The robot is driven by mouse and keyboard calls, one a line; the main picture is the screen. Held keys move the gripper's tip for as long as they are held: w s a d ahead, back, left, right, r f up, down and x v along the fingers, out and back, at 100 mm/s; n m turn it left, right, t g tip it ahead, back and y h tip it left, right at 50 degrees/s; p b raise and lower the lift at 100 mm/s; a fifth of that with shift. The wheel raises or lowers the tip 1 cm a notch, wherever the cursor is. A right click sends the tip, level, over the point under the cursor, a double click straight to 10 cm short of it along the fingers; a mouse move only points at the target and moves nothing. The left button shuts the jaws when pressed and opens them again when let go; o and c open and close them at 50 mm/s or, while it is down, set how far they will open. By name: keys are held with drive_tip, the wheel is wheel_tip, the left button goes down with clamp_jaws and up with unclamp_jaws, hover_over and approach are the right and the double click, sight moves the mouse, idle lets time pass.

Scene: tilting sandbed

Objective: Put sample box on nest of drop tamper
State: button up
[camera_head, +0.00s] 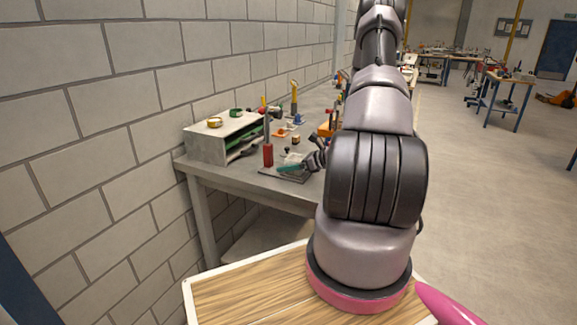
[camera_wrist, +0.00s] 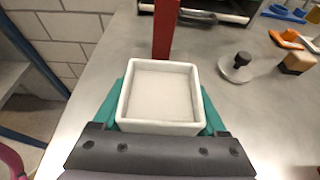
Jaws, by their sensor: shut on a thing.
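The sample box (camera_wrist: 160,127), a white square open tray with a pale, level fill, sits between the teal fingers of my gripper (camera_wrist: 164,100) in the wrist view. My gripper is shut on it. The red upright of the drop tamper (camera_wrist: 164,30) stands just beyond the box's far edge. In the head view, the tamper's red post (camera_head: 268,155) rises from a dark base plate at the bench's near end, and my gripper (camera_head: 290,167) is over that plate. The nest is hidden, and I cannot tell whether the box touches it.
A shelf unit (camera_head: 207,146) stands by the block wall, left of the tamper. The bench's near edge is close.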

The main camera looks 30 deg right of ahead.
drive_tip(key=o, duration=1.6)
drive_tip(key=shift+f, duration=0.15)
drive_tip(key=shift+c, duration=0.2)
